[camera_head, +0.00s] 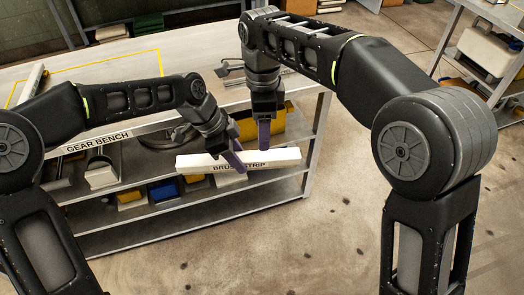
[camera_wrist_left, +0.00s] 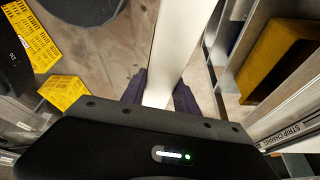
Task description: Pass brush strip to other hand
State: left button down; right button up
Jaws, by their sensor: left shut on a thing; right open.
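The brush strip (camera_head: 280,158) is a long white bar with "BRUSH STRIP" lettered on its side. It is held roughly level in front of the bench in the head view. My left gripper (camera_head: 236,163) is shut on it near its middle. In the left wrist view the strip (camera_wrist_left: 178,48) runs up and away between the dark purple fingers of my left gripper (camera_wrist_left: 160,95). My right gripper (camera_head: 264,140) is open and points down, with its purple fingers just above or behind the strip, right of the left gripper. The strip partly hides its fingertips, and I cannot tell whether they touch it.
The gear bench (camera_head: 180,48) stands behind the strip, with shelves below its top. A yellow bin (camera_head: 245,128) and a blue bin (camera_head: 163,191) sit on the shelves. Bare floor (camera_head: 330,220) lies to the right of the bench.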

aim_at(262, 155)
notch_tip(262, 155, down, 9)
jog(key=shift+f, duration=0.1)
dwell(0.4)
grip_shut()
dwell(0.5)
pick_arm(q)
jog(key=c, duration=0.8)
grip_release()
jog(key=shift+c, duration=0.2)
